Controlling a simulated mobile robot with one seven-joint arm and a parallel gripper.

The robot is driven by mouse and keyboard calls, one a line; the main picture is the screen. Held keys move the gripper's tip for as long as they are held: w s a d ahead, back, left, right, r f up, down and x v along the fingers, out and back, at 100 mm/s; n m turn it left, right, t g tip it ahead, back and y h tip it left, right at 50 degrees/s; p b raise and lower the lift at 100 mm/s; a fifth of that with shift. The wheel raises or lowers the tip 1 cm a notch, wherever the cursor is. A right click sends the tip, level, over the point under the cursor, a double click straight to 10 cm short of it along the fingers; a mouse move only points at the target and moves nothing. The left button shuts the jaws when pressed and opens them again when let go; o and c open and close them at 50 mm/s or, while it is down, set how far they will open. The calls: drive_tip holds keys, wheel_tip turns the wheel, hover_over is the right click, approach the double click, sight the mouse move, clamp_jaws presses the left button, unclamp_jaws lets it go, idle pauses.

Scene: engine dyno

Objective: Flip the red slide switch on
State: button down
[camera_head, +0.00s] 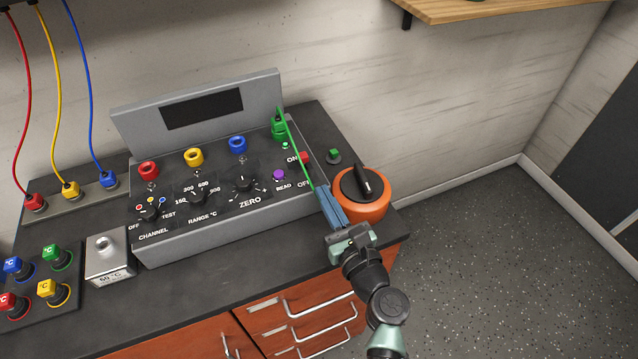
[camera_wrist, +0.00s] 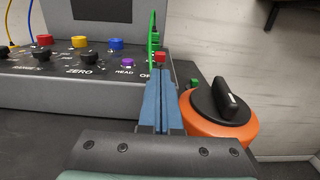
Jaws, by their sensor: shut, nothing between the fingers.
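The red slide switch (camera_head: 305,158) sits at the right end of the grey instrument console (camera_head: 215,212), between the printed words ON and OFF. In the wrist view the red switch (camera_wrist: 160,57) shows just beyond my fingertips. My gripper (camera_head: 322,190) is shut and empty, its blue fingers together and pointing at the console's right edge, near the OFF label. In the wrist view the gripper's fingertips (camera_wrist: 161,84) lie below the switch. I cannot tell whether they touch the console or the switch.
An orange pot with a black knob (camera_head: 362,205) stands close to the right of my fingers. A small green button (camera_head: 333,156) lies right of the switch. Purple button (camera_head: 278,175) is on the left.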

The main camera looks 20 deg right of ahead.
drive_tip(key=s, duration=0.5)
drive_tip(key=shift+s+d+f, duration=0.1)
drive_tip(key=shift+s+f, duration=0.2)
